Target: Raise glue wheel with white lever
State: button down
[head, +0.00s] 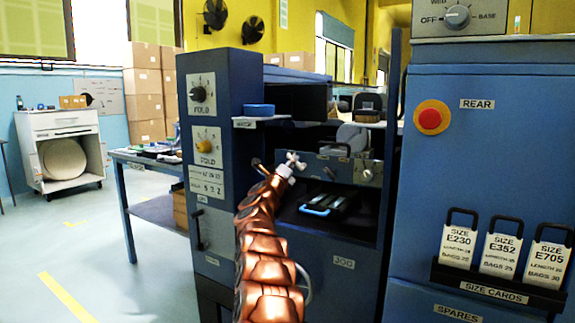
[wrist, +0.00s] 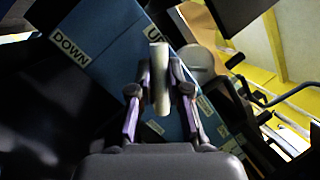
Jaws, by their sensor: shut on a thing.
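The white lever (wrist: 160,80) stands between the two fingers of my gripper (wrist: 160,92) in the wrist view, and the fingers are shut on it. Behind it is a blue panel (wrist: 105,50) with a DOWN label on the left and a partly hidden UP label near the lever's top. In the head view my gripper (head: 293,163) is at the blue machine's opening, small and partly hidden by my own arm. A pale grey rounded part (head: 352,136) sits behind and right of it; I cannot tell whether this is the glue wheel.
The left machine column (head: 222,130) with FOLD knobs stands close to my arm. The right cabinet (head: 480,145) carries a red button (head: 430,121) and size cards (head: 500,252). A tray with a blue-edged item (head: 318,210) lies below my gripper. Open floor is at left.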

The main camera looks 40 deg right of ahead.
jog(key=c, duration=1.1)
grip_release()
jog(key=shift+v, duration=6.05)
